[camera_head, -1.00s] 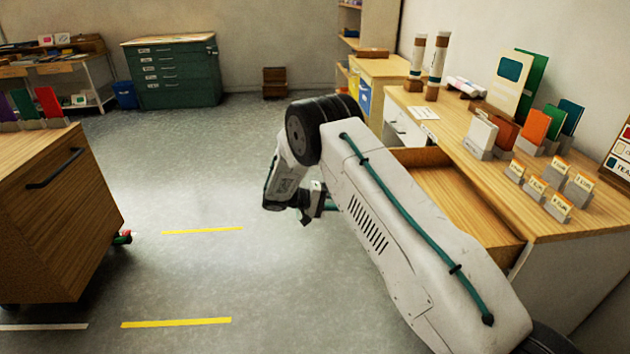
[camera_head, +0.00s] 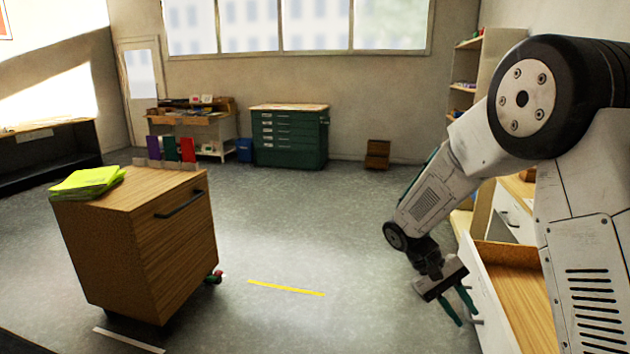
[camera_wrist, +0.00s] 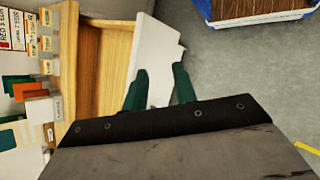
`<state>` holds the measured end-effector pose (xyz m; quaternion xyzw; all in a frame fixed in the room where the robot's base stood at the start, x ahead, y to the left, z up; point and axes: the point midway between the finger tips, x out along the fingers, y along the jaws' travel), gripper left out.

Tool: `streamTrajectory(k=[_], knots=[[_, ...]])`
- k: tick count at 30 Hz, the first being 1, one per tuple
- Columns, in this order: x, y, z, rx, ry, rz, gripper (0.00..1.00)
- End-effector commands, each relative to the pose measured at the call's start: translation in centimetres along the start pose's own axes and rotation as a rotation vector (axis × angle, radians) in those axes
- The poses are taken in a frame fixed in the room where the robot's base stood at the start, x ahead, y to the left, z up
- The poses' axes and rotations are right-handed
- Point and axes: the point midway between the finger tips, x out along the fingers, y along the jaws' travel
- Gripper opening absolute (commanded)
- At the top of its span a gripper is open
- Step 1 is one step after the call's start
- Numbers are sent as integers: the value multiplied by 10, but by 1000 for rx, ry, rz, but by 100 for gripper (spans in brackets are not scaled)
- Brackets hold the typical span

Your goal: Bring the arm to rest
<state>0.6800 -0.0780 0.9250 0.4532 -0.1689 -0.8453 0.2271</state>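My arm is bent at the right of the head view, its forearm hanging down and left. My gripper (camera_head: 467,318) has two green fingers pointing down beside the white front of the open drawer (camera_head: 520,295). In the wrist view my gripper (camera_wrist: 160,72) shows its fingers spread apart with nothing held between them. The white drawer front (camera_wrist: 157,45) is seen beyond and between the fingers. Whether a finger touches it, I cannot tell.
A wooden cabinet on casters (camera_head: 175,245) with yellow-green sheets (camera_head: 88,182) stands at left. A green drawer chest (camera_head: 290,137) and small brown box (camera_head: 377,154) stand at the far wall. The grey floor (camera_head: 320,220) between is clear.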

Motion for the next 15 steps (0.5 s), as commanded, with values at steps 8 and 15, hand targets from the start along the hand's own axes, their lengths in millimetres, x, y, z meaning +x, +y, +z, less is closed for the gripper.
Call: streamTrajectory(k=[8,15], knots=[[-22,3,111,-34,136,-235,28],[-25,-6,193,-33,286,-397,28]])
